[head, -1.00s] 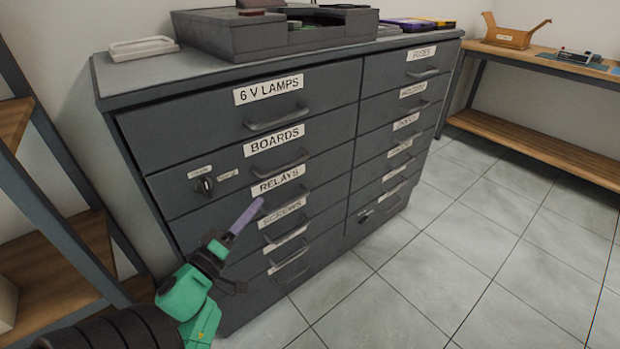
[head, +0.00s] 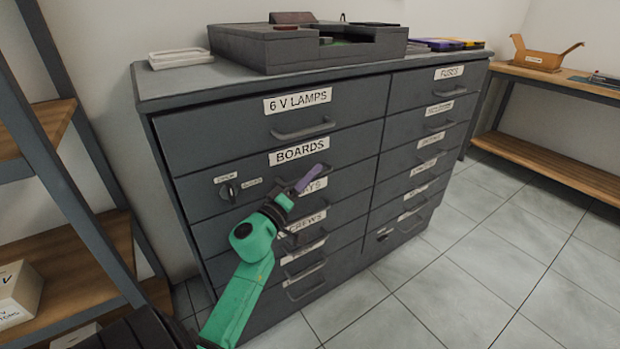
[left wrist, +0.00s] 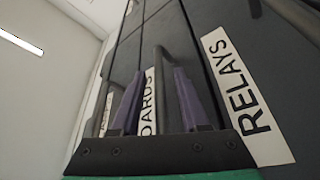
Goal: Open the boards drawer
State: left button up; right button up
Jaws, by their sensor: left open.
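The boards drawer (head: 200,192) is in the grey cabinet's left column, under the 6 V lamps drawer, and looks shut. Its BOARDS label (head: 298,152) also shows in the left wrist view (left wrist: 148,102). A dark lock knob (head: 228,191) sits on its left, with small OPEN and LOCKED labels; I cannot tell its exact setting. My left gripper (head: 308,181) has purple fingers and is at the boards handle, which it partly hides. In the left wrist view the fingers (left wrist: 156,98) are open, with the dark handle bar (left wrist: 165,60) seen between them; contact is unclear. My right gripper is out of view.
The relays drawer, with its label (left wrist: 240,95), lies just below, partly hidden by my arm. A grey case (head: 290,48) and a white tray (head: 180,58) stand on the cabinet. A shelf rack (head: 75,180) is close on the left. The tiled floor (head: 480,270) at right is clear.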

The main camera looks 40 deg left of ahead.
pick_arm(q)
grip_shut()
dwell(1.3)
